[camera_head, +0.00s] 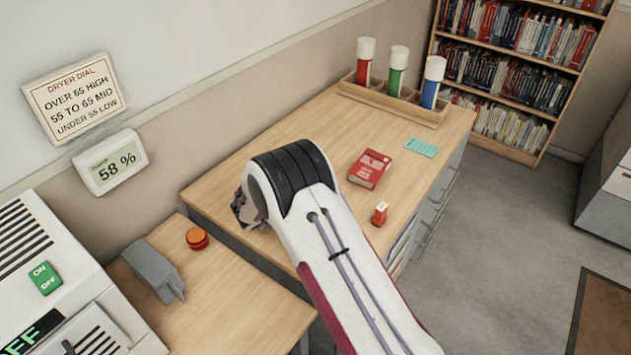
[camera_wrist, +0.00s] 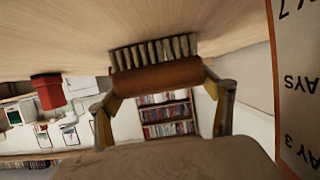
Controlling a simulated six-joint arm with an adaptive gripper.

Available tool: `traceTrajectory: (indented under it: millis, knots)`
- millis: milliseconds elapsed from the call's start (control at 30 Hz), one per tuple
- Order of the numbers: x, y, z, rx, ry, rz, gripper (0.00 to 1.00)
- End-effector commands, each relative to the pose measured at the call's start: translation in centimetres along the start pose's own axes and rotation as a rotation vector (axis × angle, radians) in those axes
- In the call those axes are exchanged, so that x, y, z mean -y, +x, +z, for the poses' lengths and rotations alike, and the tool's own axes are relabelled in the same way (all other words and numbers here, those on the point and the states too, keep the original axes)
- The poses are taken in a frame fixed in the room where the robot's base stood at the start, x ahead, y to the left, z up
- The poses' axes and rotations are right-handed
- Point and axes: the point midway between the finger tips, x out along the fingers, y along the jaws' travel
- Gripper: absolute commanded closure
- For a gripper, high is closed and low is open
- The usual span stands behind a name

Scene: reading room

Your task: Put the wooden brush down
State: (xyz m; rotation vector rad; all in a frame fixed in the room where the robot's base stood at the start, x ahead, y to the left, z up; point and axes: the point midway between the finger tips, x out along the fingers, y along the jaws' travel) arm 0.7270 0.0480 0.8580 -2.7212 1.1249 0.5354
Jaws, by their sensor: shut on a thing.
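The wooden brush, with a brown wooden back (camera_wrist: 160,77) and a row of pale bristles (camera_wrist: 153,52), shows in the wrist view. My gripper (camera_wrist: 162,88) is shut on the wooden back, one finger at each end. The bristles face the wooden tabletop (camera_wrist: 90,30), which fills the top of this view. I cannot tell whether they touch it. In the head view my white and black arm hides the brush and most of my gripper; only a dark part of my gripper (camera_head: 246,211) shows at the left of the arm, over the desk (camera_head: 320,130).
A red book (camera_head: 369,169), a small red-and-white object (camera_head: 380,213) and a teal card (camera_head: 421,147) lie right of my arm. A wooden tray (camera_head: 400,107) with red, green and blue tubes stands at the back. A grey device (camera_head: 152,268) and orange button (camera_head: 197,238) are on the lower table.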

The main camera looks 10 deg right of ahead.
Motion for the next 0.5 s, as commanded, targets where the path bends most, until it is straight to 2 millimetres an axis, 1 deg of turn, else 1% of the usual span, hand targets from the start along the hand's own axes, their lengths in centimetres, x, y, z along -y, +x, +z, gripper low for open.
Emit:
traceTrajectory:
  millis: [400,433,500]
  knots:
    - [0.00,0.11,0.25,0.000,0.000,0.000,0.44]
    - [-0.01,0.11,0.27,0.000,0.000,0.000,0.15]
    - [-0.01,0.11,0.26,0.000,0.000,0.000,0.13]
